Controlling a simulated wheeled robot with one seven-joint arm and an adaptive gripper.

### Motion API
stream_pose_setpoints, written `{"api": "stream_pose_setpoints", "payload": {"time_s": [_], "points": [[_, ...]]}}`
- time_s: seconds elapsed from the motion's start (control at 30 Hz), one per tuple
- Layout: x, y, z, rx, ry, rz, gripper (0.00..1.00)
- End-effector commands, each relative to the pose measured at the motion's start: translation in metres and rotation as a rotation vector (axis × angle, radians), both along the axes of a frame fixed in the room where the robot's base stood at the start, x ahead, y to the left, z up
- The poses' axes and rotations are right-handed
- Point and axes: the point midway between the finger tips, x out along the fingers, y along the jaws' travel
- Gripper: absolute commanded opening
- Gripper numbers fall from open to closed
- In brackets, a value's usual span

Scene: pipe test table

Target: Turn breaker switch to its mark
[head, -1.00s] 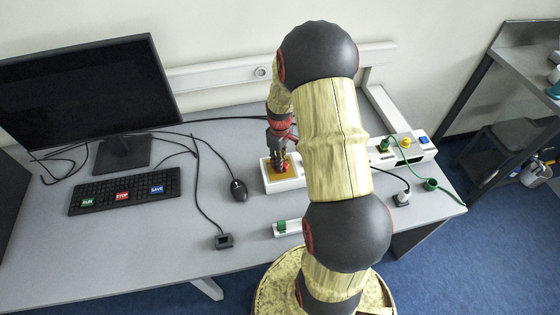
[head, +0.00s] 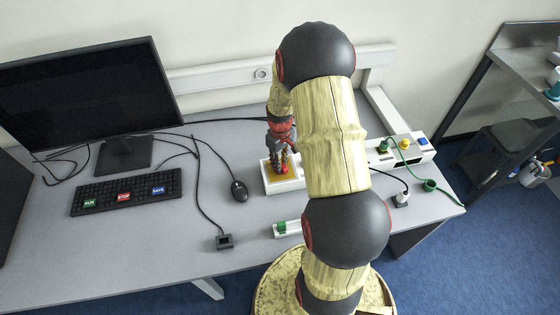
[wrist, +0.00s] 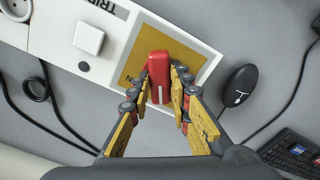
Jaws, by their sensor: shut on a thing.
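The breaker switch is a red lever (wrist: 158,68) with a white line near its end, on a yellow plate (wrist: 137,58) in the wrist view. The plate sits on a white box (wrist: 60,30) with dark "TRIP" lettering, partly cut off, and "ON" beside the lever. My gripper (wrist: 162,84) has its two fingers on either side of the lever, shut on it. In the head view my gripper (head: 279,165) points down at the white box (head: 288,187) and hides most of the lever. The rest of the lettering is hidden or out of view.
A black mouse (head: 239,191) lies left of the box, with a keyboard (head: 126,192) and monitor (head: 90,90) farther left. A white square button (wrist: 89,38) stands near the lever. A unit with coloured knobs (head: 407,148) is at the right.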

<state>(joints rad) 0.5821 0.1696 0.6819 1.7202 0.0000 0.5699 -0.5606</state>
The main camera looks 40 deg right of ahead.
Motion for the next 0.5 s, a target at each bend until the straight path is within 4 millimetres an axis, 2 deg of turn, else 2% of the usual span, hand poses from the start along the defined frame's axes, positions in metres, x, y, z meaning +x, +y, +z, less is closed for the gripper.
{"api": "stream_pose_setpoints", "payload": {"time_s": [0.5], "points": [[0.0001,-0.0002,0.0017,0.000,0.000,-0.488,0.00]]}}
